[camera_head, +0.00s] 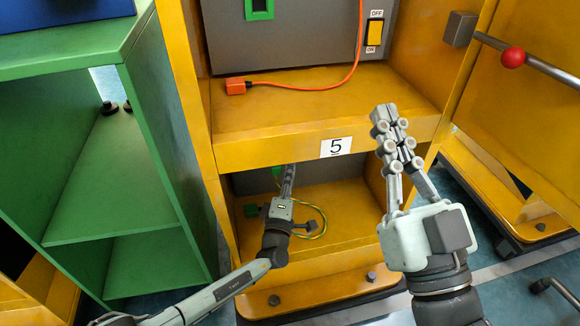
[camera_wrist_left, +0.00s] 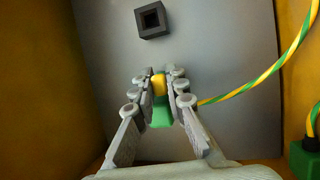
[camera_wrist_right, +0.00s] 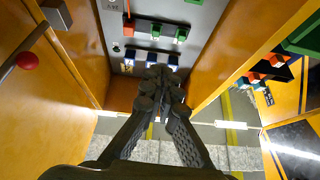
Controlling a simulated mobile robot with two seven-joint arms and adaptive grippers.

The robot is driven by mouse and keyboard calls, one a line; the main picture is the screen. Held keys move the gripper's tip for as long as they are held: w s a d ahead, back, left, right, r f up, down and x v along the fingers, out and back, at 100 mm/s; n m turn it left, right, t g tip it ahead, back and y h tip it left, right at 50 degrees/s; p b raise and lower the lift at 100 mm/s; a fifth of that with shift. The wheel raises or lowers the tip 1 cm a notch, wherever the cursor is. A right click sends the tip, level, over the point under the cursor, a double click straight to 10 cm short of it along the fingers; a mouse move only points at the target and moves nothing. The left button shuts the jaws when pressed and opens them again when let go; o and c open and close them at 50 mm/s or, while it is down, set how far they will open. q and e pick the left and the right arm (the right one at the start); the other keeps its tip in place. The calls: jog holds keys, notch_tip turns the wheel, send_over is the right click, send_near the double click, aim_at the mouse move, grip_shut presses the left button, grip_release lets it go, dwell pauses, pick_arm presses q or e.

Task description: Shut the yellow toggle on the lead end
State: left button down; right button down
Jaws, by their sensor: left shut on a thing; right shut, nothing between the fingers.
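The green lead end (camera_wrist_left: 161,117) with its yellow toggle (camera_wrist_left: 158,85) sits between the fingers of my left gripper (camera_wrist_left: 160,88), which is shut on it. Part of the toggle and the sides of the lead end are hidden by the fingers, so I cannot tell the toggle's position. A yellow-green striped lead (camera_wrist_left: 248,85) runs off to the right. In the head view my left gripper (camera_head: 288,180) reaches into the lower compartment of the yellow cabinet. My right gripper (camera_head: 386,118) is shut and empty in front of the cabinet; it also shows in the right wrist view (camera_wrist_right: 160,80).
A dark square socket (camera_wrist_left: 151,20) is on the grey panel, apart from the lead end. A green block (camera_wrist_left: 305,158) is at the lead's other visible end. The cabinet shelf (camera_head: 300,110) overhangs the left gripper. A red-knobbed handle (camera_head: 513,58) is at the right.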

pick_arm(q)
jog(key=shift+a+r+g+p, duration=0.1)
jog(key=shift+r+g+p, duration=0.35)
jog(key=shift+p, duration=0.55)
jog(key=shift+r+n+p, duration=0.15)
jog(key=shift+n+p, duration=0.15)
jog(key=shift+p, duration=0.65)
pick_arm(e)
jog(key=w+d+f+g+h, duration=0.1)
jog(key=d+f+g+h, duration=0.2)
jog(key=f, duration=0.5)
jog(key=w+d+f+g+h, duration=0.1)
jog(key=d+f+g+h, duration=0.1)
jog(key=f+g, duration=0.5)
pick_arm(q)
jog(key=shift+r+g+y+p, duration=0.1)
jog(key=shift+g+y+p, duration=0.3)
jog(key=shift+p, duration=0.5)
jog(key=shift+r+n+g+p, duration=0.1)
jog(key=shift+n+g+p, duration=0.25)
jog(key=shift+p, duration=0.55)
pick_arm(e)
jog(key=s+d+f+m+g+h, duration=0.2)
jog(key=s+d+f+g+h, duration=0.2)
jog(key=s+d+f+g, duration=0.5)
jog(key=shift+s+d+f+h, duration=0.4)
jog(key=shift+s+d+f, duration=1.35)
jog(key=shift+s+d, duration=0.7)
jog(key=shift+w, duration=0.1)
